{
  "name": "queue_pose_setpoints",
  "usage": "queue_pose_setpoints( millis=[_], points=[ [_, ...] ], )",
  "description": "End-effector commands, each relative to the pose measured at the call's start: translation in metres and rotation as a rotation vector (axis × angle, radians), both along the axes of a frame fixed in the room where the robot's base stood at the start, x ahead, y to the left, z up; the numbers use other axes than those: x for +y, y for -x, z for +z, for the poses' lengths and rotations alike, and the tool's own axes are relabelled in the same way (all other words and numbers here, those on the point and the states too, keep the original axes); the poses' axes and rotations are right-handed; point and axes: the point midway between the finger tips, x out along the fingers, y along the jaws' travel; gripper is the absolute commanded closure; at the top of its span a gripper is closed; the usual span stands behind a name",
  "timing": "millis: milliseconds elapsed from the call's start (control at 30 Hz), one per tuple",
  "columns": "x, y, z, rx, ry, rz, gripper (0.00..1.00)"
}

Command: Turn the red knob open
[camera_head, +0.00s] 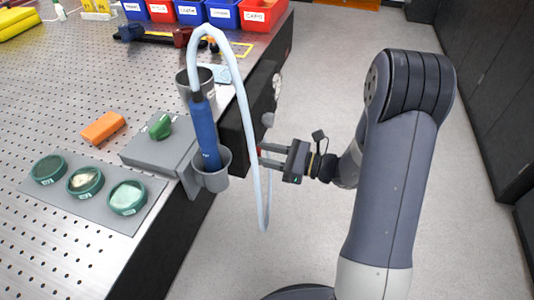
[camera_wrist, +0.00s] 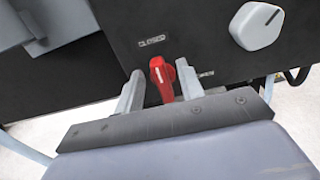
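The red knob (camera_wrist: 162,78) sits on a dark panel in the wrist view. Its long part points up toward a label reading CLOSED (camera_wrist: 152,40). A second label (camera_wrist: 206,74) to its right is too small to read. My gripper (camera_wrist: 160,88) has one finger on each side of the knob. A gap shows at the left finger, and the right finger is very near the knob; I cannot tell if it touches. In the head view my gripper (camera_head: 262,155) reaches the table's side, where only a bit of red shows between the fingers.
A pale hose (camera_head: 246,110) hangs in front of my gripper in the head view, rising from a blue handle (camera_head: 204,132) in a grey cup (camera_head: 212,178). A larger grey knob (camera_wrist: 256,25) is at the panel's upper right.

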Motion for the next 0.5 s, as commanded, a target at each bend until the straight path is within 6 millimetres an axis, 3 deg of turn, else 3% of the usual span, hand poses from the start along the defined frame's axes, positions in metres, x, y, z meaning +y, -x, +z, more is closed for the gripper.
queue_pose_setpoints(
  millis=[67, 500],
  points=[
    [-0.0001, 0.0, 0.0, 0.0, 0.0, 0.0, 0.64],
    [-0.0003, 0.0001, 0.0, 0.0, 0.0, 0.001, 0.99]
  ],
)
